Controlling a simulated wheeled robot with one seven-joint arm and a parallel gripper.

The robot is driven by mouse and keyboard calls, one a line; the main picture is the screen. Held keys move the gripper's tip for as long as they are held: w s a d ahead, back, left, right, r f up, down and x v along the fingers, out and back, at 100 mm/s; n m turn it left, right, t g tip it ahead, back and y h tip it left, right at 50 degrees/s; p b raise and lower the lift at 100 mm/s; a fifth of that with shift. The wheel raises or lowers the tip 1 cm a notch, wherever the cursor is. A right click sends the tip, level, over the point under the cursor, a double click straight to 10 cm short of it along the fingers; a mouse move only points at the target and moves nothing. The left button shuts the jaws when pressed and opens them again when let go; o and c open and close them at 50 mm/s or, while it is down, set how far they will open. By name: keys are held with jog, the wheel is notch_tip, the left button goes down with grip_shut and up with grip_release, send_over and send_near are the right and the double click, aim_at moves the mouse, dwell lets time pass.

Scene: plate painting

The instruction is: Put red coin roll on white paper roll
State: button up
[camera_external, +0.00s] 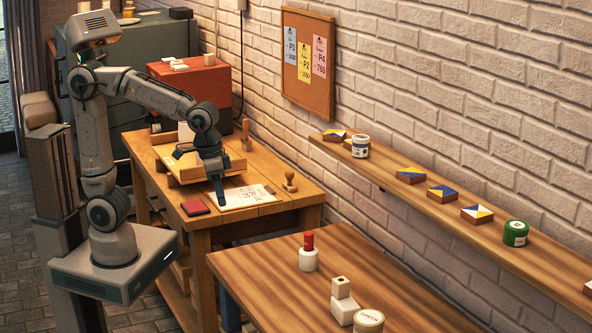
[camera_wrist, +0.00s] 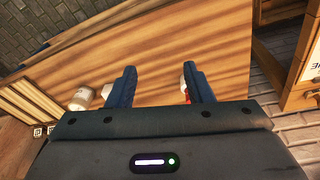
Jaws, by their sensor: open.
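The red coin roll (camera_external: 309,240) stands upright on top of the white paper roll (camera_external: 309,260), on the near striped wooden table. My gripper (camera_external: 219,192) is over the farther workbench, to the left of the rolls and apart from them. In the wrist view my gripper (camera_wrist: 157,78) is open, with nothing held between its blue fingers. There, a bit of red and white shows beside the right finger, mostly hidden by it.
A pale block with a small cube (camera_external: 341,287) and a lidded jar (camera_external: 368,321) stand on the near table (camera_external: 262,267). A dark red pad (camera_external: 195,207), a printed sheet (camera_external: 247,198) and a wooden stamp (camera_external: 289,182) lie on the workbench. A wall shelf (camera_external: 445,205) holds painted blocks and jars.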

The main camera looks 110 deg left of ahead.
jog(key=s+d+f+m, duration=0.2)
jog(key=s+m, duration=0.1)
jog(key=s, duration=0.2)
jog(key=s+d+f+m+t, duration=0.1)
jog(key=s+d+f+m, duration=0.1)
jog(key=s, duration=0.4)
jog(key=shift+s+d+m, duration=0.25)
jog(key=shift+m, duration=0.15)
dwell(0.4)
